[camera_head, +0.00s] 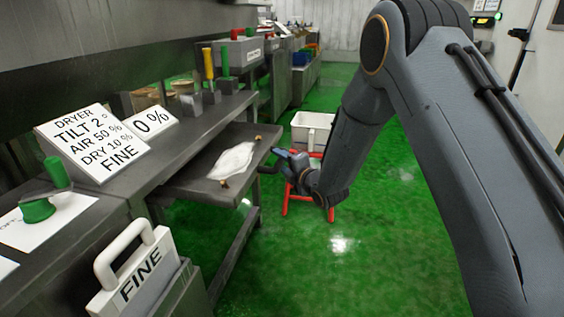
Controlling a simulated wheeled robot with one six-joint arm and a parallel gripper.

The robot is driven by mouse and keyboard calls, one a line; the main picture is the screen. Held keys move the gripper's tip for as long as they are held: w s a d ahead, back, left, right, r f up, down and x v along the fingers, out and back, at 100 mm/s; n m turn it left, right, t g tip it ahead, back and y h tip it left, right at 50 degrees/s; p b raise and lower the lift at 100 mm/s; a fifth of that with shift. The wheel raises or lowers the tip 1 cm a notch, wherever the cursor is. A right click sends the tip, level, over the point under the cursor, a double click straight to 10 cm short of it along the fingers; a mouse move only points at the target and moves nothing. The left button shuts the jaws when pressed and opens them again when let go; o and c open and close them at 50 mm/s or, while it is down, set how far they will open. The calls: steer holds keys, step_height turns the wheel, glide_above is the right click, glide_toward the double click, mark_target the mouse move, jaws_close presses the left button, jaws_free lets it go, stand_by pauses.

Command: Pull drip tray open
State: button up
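The drip tray (194,181) is a flat grey metal tray that sticks out from under the counter in the middle of the view. A white, irregular patch and two small brownish bits lie on it. A dark handle (268,168) shows at its outer right edge. My gripper (281,155) is at that outer edge, close to the handle. Its fingers are small and seen from behind, partly hidden by the wrist, so I cannot tell whether they are around the handle or just beside it.
A white bin (312,130) on a red stand (331,213) is behind my wrist. A container marked FINE (143,277) stands at the front left. Signs (90,143) and levers (209,66) line the counter. Green floor (385,255) is clear at right.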

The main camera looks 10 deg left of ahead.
steer(key=shift+d, duration=0.1)
steer(key=v, duration=0.7)
steer(key=shift+s+d, duration=0.2)
steer(key=shift+s, duration=0.05)
steer(key=shift+d+r, duration=0.1)
